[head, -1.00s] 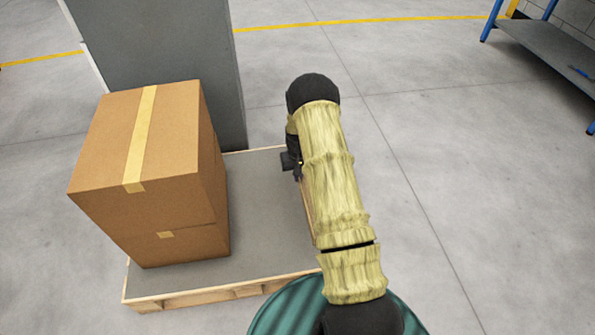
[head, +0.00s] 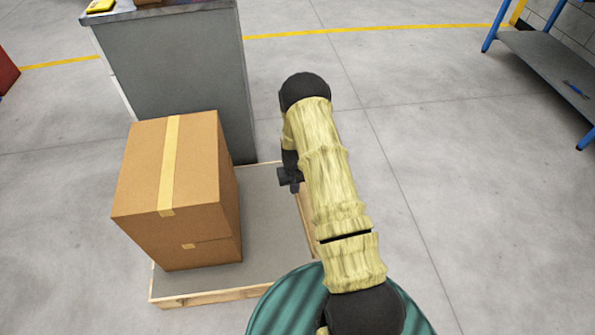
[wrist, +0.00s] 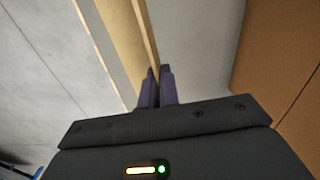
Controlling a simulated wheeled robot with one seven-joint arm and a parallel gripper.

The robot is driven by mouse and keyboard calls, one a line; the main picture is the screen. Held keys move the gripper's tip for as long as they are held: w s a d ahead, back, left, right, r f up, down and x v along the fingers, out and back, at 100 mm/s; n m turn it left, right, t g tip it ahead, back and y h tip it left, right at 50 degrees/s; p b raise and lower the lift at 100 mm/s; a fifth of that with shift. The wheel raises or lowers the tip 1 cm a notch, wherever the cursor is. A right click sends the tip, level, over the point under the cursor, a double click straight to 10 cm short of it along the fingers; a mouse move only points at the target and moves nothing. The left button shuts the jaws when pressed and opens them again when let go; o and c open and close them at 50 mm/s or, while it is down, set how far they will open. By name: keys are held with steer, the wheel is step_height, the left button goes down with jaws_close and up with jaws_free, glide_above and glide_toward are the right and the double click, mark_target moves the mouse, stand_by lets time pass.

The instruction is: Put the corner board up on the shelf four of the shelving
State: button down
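The corner board (wrist: 141,22) appears in the wrist view as a long tan strip with a narrow brown edge. It runs from my fingertips to the top of the picture. My gripper (wrist: 158,88) has its dark fingers close together, with the strip's narrow edge between them; it looks shut on the board. In the head view my gripper (head: 290,180) hangs beside the pallet's right edge, and my arm hides most of the board. The blue-framed shelving (head: 545,62) is at the upper right, only its low grey shelf and some posts showing. Shelf four is out of view.
Open floor lies to the right, between my arm and the shelving.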

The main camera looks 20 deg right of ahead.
steer(key=s+a+r+p, duration=0.2)
steer(key=s+r+p, duration=0.1)
steer(key=r+p, duration=0.5)
steer(key=s+a+r+n+p, duration=0.1)
steer(key=s+a+r+p, duration=0.2)
steer(key=r+p, duration=0.6)
steer(key=s+a+r+p, duration=0.2)
steer(key=s+r+p, duration=0.3)
steer(key=p, duration=0.9)
step_height(320, 180, up, 3)
steer(key=shift+a+r+n, duration=0.15)
steer(key=shift+a+n, duration=0.1)
steer(key=shift+n, duration=0.05)
